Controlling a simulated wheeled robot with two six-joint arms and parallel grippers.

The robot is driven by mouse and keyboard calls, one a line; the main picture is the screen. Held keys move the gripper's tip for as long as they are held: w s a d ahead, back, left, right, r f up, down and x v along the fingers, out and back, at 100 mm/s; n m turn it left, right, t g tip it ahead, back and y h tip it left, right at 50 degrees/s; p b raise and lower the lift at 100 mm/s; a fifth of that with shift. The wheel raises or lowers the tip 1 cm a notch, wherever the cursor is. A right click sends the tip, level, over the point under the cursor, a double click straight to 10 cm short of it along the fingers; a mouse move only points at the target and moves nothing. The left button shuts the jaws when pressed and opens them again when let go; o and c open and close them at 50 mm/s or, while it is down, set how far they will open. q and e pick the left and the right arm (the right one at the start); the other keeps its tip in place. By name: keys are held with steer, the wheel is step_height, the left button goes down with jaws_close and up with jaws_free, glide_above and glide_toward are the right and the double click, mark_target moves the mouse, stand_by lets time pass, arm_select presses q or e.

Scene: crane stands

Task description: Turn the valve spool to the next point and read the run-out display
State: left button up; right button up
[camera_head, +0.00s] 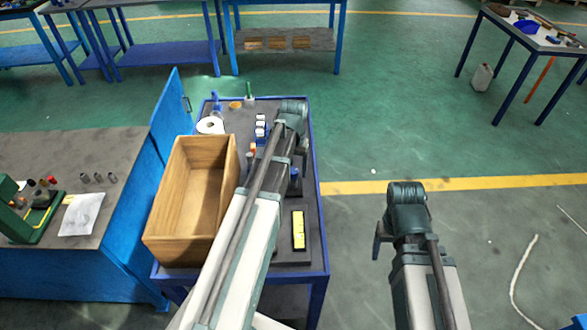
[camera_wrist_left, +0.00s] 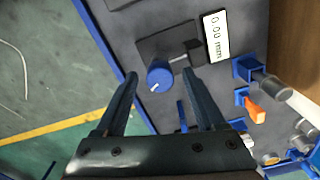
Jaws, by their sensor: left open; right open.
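The valve spool (camera_wrist_left: 159,75) shows in the left wrist view as a round blue knob with a white mark on its end, joined to a small shaft on a dark base. My left gripper (camera_wrist_left: 161,76) is open, with its fingers on either side of the spool in that view; no contact is visible, and I cannot tell the height gap. The run-out display (camera_wrist_left: 216,38) reads 0.00 mm. My right gripper (camera_head: 379,241) is over the floor right of the cart, empty.
A wooden box (camera_head: 160,225) stands on the left of the cart (camera_head: 319,215). A blue holder with a grey cylinder (camera_wrist_left: 270,86) and an orange-handled part (camera_wrist_left: 254,108) are beside the spool. A workbench (camera_head: 118,150) adjoins at left. The floor right of the cart is open.

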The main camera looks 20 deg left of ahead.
mark_target(294, 171)
arm_select(q)
step_height(294, 171, up, 14)
steer(key=p, duration=1.3)
steer(key=shift+p, duration=0.4)
steer(key=shift+f, duration=0.15)
steer(key=s+d+m, duration=0.3)
steer(key=s+d, duration=0.5)
steer(key=d, duration=0.3)
steer(key=s+d+m+y, duration=0.1)
steer(key=s+d+m, duration=0.2)
steer(key=s+d, duration=0.6)
steer(key=shift+d, duration=1)
